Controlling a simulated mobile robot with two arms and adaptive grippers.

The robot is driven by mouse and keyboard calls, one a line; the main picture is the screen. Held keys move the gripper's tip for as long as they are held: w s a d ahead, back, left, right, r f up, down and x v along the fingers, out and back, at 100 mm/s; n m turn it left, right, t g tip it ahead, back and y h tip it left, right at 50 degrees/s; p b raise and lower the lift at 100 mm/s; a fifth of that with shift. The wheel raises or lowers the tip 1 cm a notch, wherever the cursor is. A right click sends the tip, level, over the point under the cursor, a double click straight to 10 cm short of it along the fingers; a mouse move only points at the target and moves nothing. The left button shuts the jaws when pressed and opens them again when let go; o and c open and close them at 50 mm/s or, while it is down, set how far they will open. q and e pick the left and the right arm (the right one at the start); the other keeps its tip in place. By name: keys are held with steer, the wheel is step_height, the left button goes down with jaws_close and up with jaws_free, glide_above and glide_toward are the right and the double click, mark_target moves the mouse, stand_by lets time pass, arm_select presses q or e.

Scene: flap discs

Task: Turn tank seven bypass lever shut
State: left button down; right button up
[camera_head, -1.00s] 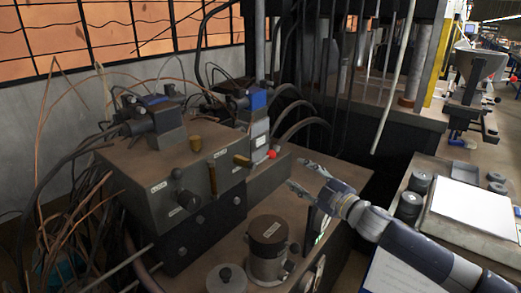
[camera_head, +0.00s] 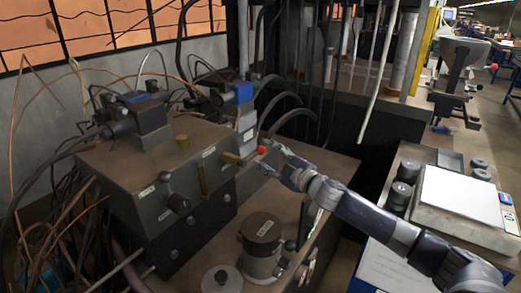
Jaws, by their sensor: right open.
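A dark metal valve block (camera_head: 157,160) stands at the left with small labels too small to read. A brass lever (camera_head: 232,158) points sideways on its right end, and a red ball (camera_head: 262,150) shows just beside it. A second brass lever (camera_head: 202,180) hangs upright on the front face. I cannot tell which one belongs to tank seven. My right gripper (camera_head: 267,156) is open at the red ball, its fingers pointing left. I cannot tell whether it touches the ball. My left gripper is not in view.
A dark-topped cylinder (camera_head: 262,232) and a round metal disc (camera_head: 221,279) stand in front of the block, below my right arm. Hoses and loose copper wires crowd the left and back. A side bench (camera_head: 463,232) at the right holds black discs and a white sheet.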

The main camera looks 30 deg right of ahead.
mark_target(260, 149)
steer(key=shift+w+a+p, duration=0.15)
steer(key=shift+w+p, duration=0.05)
steer(key=shift+w, duration=0.85)
steer(key=shift+w+a+p, duration=0.1)
steer(key=shift+w+p, duration=0.1)
steer(key=shift+w, duration=0.8)
jaws_close()
